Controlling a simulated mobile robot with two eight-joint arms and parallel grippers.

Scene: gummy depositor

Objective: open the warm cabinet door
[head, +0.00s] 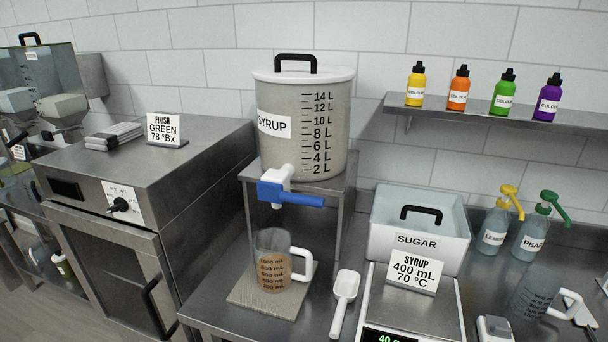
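The warm cabinet (190,150) is a steel box at the left with a dial (120,204) and a small dark display (65,189) on its front. Its door (75,232) is below them, with a steel frame and a dark glass pane (112,270). The door looks shut against the cabinet front. A black bar handle (155,308) stands on the door's right side. The lower part of the door is cut off by the picture edge. Neither of my grippers shows in the head view.
A steel counter (220,310) adjoins the cabinet's right side, carrying a measuring jug (273,265) of brown liquid under the syrup tank (325,130) tap. A scoop (344,300) and sugar bin (420,230) stand further right. A sign (165,129) stands on the cabinet top.

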